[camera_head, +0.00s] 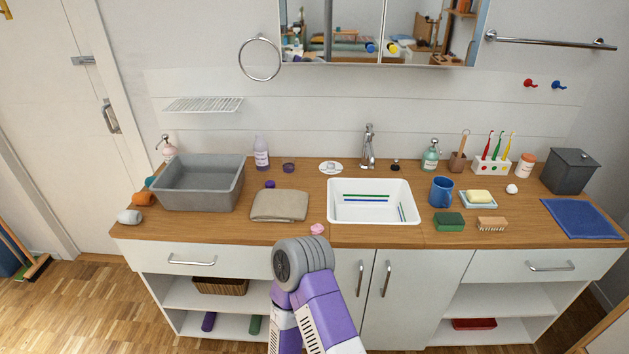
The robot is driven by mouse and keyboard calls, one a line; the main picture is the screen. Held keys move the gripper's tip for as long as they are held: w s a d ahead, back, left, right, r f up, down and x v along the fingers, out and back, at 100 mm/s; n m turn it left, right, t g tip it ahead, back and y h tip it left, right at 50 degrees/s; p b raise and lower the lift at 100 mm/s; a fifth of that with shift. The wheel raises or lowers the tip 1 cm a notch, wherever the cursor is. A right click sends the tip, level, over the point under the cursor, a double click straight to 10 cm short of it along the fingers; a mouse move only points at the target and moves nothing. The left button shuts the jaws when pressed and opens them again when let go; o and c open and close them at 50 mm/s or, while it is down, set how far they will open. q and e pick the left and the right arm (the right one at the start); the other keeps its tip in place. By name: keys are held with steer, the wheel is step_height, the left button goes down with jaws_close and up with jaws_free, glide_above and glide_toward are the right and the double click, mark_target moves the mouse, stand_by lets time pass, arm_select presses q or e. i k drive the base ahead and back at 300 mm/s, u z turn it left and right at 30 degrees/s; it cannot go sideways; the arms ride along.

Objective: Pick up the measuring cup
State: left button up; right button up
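I cannot make out a measuring cup for certain. The only cup-like thing I can clearly pick out is a blue mug (440,192), upright on the counter right of the sink. Two drawers, left (190,259) and right (545,264), look shut, and their insides are hidden. One of my arms, purple and grey, rises from the bottom centre in front of the cabinet. Neither gripper's fingers show.
The wooden counter (285,232) holds a grey bin (200,185), a folded cloth (279,205), a white sink (373,216), a green sponge (449,222), a brush (491,224) and a blue cloth (581,219). A faucet (368,147) stands behind the sink.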

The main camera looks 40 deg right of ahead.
mark_target(289, 168)
steer(key=z, duration=1.45)
